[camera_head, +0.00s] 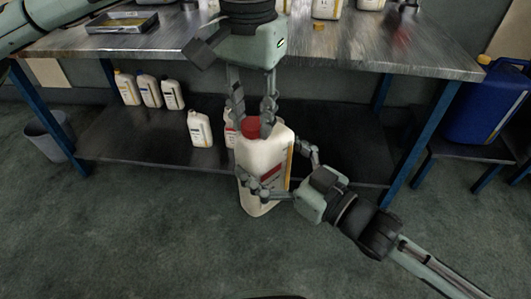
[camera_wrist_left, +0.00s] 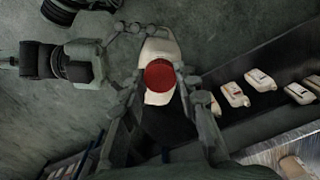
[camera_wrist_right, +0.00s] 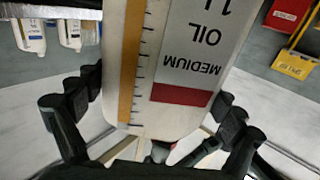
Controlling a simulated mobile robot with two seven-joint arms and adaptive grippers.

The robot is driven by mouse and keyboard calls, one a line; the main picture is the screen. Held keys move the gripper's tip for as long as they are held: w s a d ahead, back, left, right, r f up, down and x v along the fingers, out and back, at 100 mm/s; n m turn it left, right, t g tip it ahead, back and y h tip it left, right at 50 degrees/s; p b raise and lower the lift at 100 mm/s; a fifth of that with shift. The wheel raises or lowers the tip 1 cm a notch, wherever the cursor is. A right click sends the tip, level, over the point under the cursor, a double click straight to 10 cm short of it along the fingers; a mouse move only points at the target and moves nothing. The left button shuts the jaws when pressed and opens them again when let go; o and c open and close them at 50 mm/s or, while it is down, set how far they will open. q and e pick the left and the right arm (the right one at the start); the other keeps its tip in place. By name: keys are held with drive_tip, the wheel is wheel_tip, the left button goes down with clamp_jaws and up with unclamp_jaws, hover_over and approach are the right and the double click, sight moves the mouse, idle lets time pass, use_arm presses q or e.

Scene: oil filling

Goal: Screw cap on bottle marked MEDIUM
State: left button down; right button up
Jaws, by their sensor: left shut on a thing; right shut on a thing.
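A white bottle (camera_head: 265,165) with a red and orange label is upright in front of the bench. Its label reads MEDIUM, upside down, in the right wrist view (camera_wrist_right: 190,65). My right gripper (camera_head: 281,174) is shut around the bottle's body from the right. A red cap (camera_head: 252,129) is at the bottle's top; it also shows in the left wrist view (camera_wrist_left: 159,75). My left gripper (camera_head: 253,115) points down from above and is shut on the cap. The neck under the cap is hidden, so I cannot tell how the threads sit.
A metal workbench (camera_head: 350,52) with blue legs stands behind, with a tray (camera_head: 122,23) on top. Several white bottles (camera_head: 150,92) stand on its dark lower shelf (camera_head: 110,135). A blue jug (camera_head: 485,105) is at the right, a grey bin (camera_head: 48,137) at the left. Front floor is clear.

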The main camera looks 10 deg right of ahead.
use_arm(q)
drive_tip(key=c, duration=1.1)
unclamp_jaws()
drive_tip(key=shift+o, duration=0.2)
drive_tip(key=shift+r, duration=0.15)
wheel_tip(320, 180, up, 12)
